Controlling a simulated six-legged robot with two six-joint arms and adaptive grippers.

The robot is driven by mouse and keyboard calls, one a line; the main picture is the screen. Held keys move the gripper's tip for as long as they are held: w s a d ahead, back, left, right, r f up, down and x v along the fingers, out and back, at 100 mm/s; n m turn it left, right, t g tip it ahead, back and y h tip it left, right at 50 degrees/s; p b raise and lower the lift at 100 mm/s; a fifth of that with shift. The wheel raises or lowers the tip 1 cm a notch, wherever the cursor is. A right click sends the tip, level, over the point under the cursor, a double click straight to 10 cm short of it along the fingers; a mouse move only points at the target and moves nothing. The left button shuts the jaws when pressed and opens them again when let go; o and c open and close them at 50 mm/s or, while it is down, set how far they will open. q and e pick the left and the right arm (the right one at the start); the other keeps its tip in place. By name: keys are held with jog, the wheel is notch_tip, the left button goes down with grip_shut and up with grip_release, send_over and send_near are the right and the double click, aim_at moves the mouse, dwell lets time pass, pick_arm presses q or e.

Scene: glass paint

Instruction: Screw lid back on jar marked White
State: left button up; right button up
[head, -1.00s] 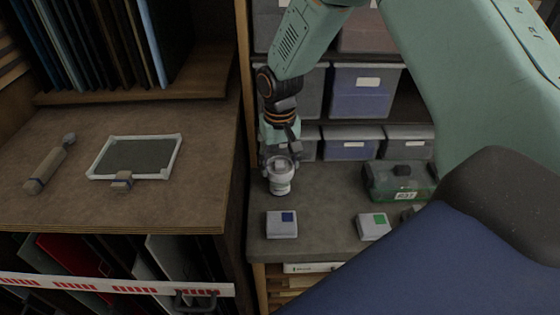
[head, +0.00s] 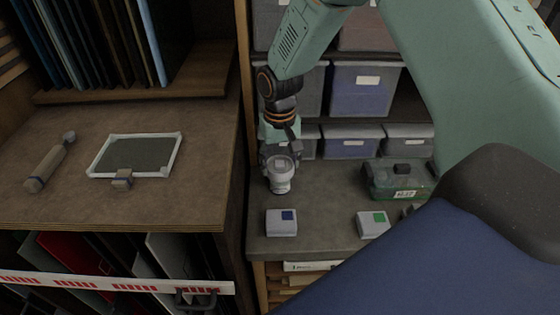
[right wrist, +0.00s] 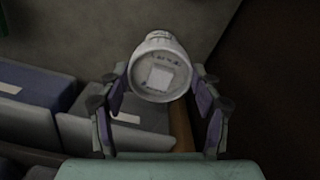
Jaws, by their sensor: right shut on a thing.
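The white jar (head: 281,185) stands upright on the grey bench. Its pale round lid (head: 281,162), wider than the body, sits at its top and bears a small square patch. My right gripper (head: 279,155) is at the lid from above and behind. The right wrist view shows the lid (right wrist: 160,78) between the two fingers of the right gripper (right wrist: 160,84), which are shut on its rim. The jar body (right wrist: 158,36) shows just beyond the lid. The writing is too small to read, and the threads are hidden. My left gripper is out of view.
A blue-marked box (head: 281,223) and a green-marked box (head: 373,225) lie in front on the bench. A green case (head: 395,182) is at right, with storage bins (head: 350,143) behind. A wooden cabinet (head: 200,195) with a framed panel (head: 135,156) stands left.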

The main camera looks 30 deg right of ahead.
jog(key=m, duration=0.5)
jog(key=shift+f, duration=0.1)
dwell(0.3)
jog(key=shift+m, duration=1)
jog(key=m, duration=0.3)
jog(key=shift+m, duration=0.3)
jog(key=m, duration=0.3)
jog(key=shift+m, duration=1)
